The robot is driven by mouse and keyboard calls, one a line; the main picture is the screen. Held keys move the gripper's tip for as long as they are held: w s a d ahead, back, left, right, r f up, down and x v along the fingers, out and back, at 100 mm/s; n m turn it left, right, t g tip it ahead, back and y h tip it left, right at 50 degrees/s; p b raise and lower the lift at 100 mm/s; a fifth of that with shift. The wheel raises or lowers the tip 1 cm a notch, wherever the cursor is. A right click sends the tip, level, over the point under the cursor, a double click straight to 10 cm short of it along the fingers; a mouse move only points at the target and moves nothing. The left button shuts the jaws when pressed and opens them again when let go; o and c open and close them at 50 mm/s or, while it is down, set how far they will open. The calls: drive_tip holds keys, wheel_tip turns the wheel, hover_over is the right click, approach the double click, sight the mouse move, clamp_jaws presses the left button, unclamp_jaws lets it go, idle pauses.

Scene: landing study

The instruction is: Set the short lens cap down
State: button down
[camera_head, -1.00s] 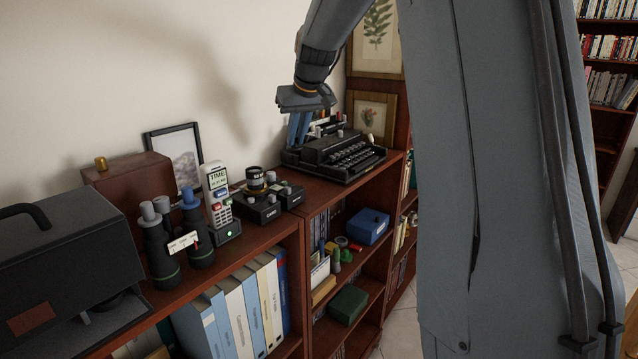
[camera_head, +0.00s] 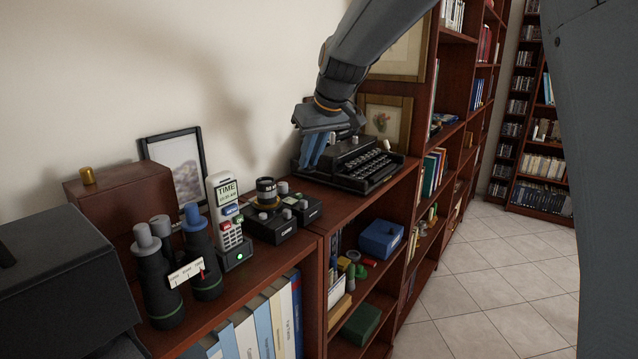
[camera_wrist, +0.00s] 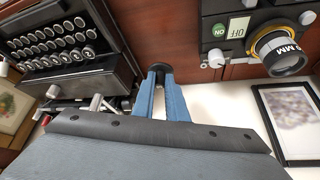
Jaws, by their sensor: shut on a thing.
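My gripper (camera_head: 310,162) points down over the shelf top, between the typewriter (camera_head: 350,162) and the black boxes. In the wrist view its blue fingers (camera_wrist: 161,84) are shut on a small dark round piece, the short lens cap (camera_wrist: 160,68). The cap shows at the fingertips against the reddish wood of the shelf top (camera_wrist: 160,30). I cannot tell whether it touches the wood. In the head view I cannot make out the cap at the fingertips.
The typewriter (camera_wrist: 60,45) stands close on one side. A black box with a lens (camera_wrist: 282,52) stands on the other, and a framed picture (camera_wrist: 292,115) leans at the wall. A white handset (camera_head: 226,215) and binoculars (camera_head: 180,265) stand nearer. Bare wood lies between typewriter and box.

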drive_tip(key=shift+d+f+p, duration=0.1)
drive_tip(key=shift+f+p, duration=0.55)
drive_tip(key=shift+f, duration=2.55)
drive_tip(key=shift+f, duration=0.15)
drive_tip(key=c, duration=1.8)
unclamp_jaws()
drive_tip(key=shift+o, duration=0.2)
drive_tip(key=shift+r, duration=0.45)
drive_tip(key=b+v, duration=0.2)
drive_tip(key=v, duration=0.9)
drive_tip(key=shift+s+d, duration=0.15)
drive_tip(key=shift+r, duration=0.1)
